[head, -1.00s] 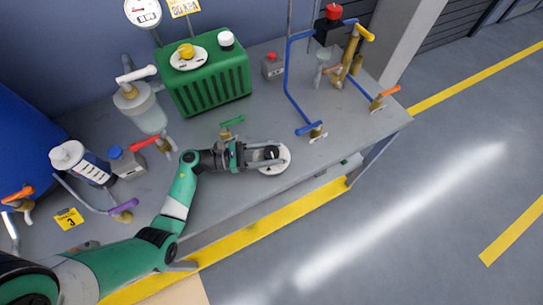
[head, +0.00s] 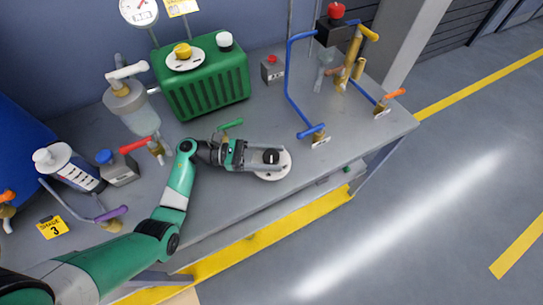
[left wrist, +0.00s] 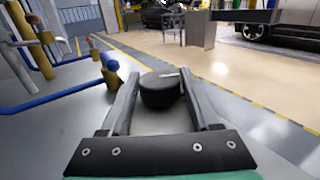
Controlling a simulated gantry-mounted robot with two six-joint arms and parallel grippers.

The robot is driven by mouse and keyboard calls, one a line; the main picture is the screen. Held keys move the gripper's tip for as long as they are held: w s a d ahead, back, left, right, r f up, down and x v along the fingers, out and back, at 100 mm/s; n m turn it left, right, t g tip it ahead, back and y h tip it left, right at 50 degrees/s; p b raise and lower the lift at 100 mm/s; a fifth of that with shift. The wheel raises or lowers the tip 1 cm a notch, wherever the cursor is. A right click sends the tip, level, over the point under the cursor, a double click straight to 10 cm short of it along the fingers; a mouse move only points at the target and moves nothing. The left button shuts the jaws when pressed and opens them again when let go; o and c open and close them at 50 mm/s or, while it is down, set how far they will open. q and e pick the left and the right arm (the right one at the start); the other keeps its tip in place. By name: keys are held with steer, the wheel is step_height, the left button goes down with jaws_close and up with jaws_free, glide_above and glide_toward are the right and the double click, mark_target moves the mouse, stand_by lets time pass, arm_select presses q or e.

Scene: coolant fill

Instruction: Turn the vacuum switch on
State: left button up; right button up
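A black round knob (head: 271,157) sits on a white round dial plate (head: 286,170) near the front edge of the grey bench. I take it to be the vacuum switch; no label on it is readable. My left gripper (head: 272,158) is at this knob, with a finger on each side. In the left wrist view the knob (left wrist: 161,91) stands between the two spread fingers, with a gap at each side. A small pale mark shows on its top. The left gripper (left wrist: 162,84) is open. My right gripper is in neither view.
A blue pipe with a blue-handled valve (head: 312,132) stands right of the gripper. A green-handled valve (head: 230,125) is just behind it. The green pump housing (head: 205,85) and a red-button box (head: 272,69) are farther back. The bench's front edge is close.

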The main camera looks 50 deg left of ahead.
mark_target(271, 157)
arm_select(q)
steer(key=shift+o, duration=1.4)
steer(key=r+p, duration=0.1)
steer(key=r, duration=0.1)
steer(key=r+p, duration=0.1)
steer(key=r, duration=0.1)
steer(key=shift+s+d+r, duration=0.15)
steer(key=shift+s, duration=0.05)
steer(key=s+d+r+p, duration=0.5)
steer(key=s+d+r, duration=0.2)
steer(key=s, duration=0.4)
steer(key=shift+s+r+p, duration=0.3)
steer(key=shift+r+p, duration=0.05)
steer(key=shift+r, duration=0.5)
